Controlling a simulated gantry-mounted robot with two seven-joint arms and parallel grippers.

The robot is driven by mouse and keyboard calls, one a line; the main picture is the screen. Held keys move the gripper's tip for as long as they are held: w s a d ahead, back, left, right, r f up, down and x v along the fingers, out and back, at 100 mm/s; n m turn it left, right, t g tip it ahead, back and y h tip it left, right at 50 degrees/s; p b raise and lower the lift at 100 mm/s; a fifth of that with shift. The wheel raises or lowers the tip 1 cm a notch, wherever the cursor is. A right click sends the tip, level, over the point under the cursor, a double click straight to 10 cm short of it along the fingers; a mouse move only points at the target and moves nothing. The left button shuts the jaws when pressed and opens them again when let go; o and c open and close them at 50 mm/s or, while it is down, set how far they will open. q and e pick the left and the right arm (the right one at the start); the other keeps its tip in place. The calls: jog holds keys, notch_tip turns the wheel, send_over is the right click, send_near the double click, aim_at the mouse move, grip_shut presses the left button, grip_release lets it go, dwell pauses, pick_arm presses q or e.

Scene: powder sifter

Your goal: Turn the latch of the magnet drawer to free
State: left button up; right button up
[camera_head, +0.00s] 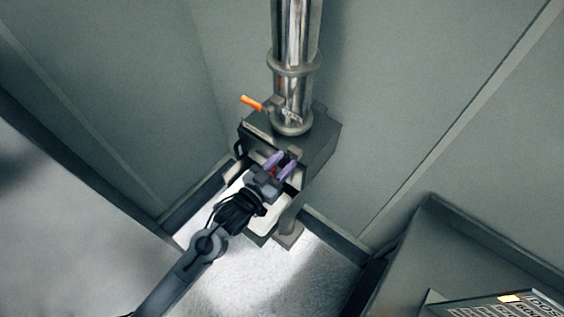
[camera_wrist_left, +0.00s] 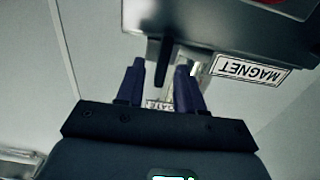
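The magnet drawer's housing is a dark grey box (camera_head: 318,148) below a steel pipe. A white plate reading MAGNET (camera_wrist_left: 250,70) is on it, upside down in the left wrist view. My left gripper (camera_head: 281,163) is in front of the box, with its two purple fingers apart. In the left wrist view its fingers (camera_wrist_left: 160,74) have a visible gap between them. A short dark bar (camera_wrist_left: 164,58), which may be the latch, reaches down between the fingertips. I cannot tell whether it touches a finger. The latch's turn is not clear. My right gripper is in neither view.
The steel pipe (camera_head: 295,45) rises from the box, with an orange handle (camera_head: 251,102) at its left. Grey walls stand close behind. A grey cabinet (camera_head: 450,255) with a keyed panel (camera_head: 500,304) stands at the lower right. The floor (camera_head: 300,275) in front is clear.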

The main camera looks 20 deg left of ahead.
pick_arm(q)
grip_shut()
